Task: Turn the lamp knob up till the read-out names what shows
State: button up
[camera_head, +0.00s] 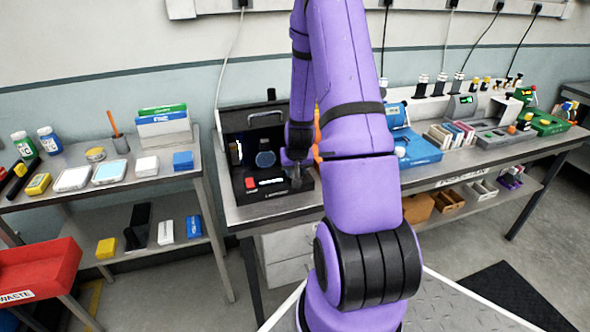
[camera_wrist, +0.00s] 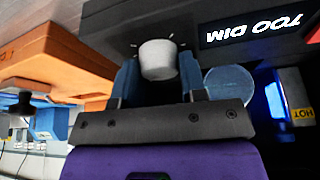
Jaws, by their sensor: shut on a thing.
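In the wrist view, the pale lamp knob (camera_wrist: 158,60) sits on the front of a black instrument (camera_wrist: 215,15), between the two blue fingers of my gripper (camera_wrist: 158,78). My gripper is shut on the knob. The read-out (camera_wrist: 255,30) shows upside down in this view and reads "TOO DIM". A glowing blue-white strip (camera_wrist: 277,105) and a round bluish disc (camera_wrist: 229,82) show beside the fingers. In the head view, the black instrument (camera_head: 240,204) stands on the bench, and its read-out (camera_head: 271,182) is too small to read. My arm hides part of its right side.
An orange case (camera_wrist: 50,65) lies close beside my gripper in the wrist view. In the head view, a blue instrument (camera_head: 418,150) stands right of my arm. A side table (camera_head: 75,200) with bottles and boxes stands at the left.

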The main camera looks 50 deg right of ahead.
jog(key=o, duration=0.9)
jog(key=v, duration=1)
jog(key=shift+r, duration=0.35)
jog(key=shift+a, duration=0.1)
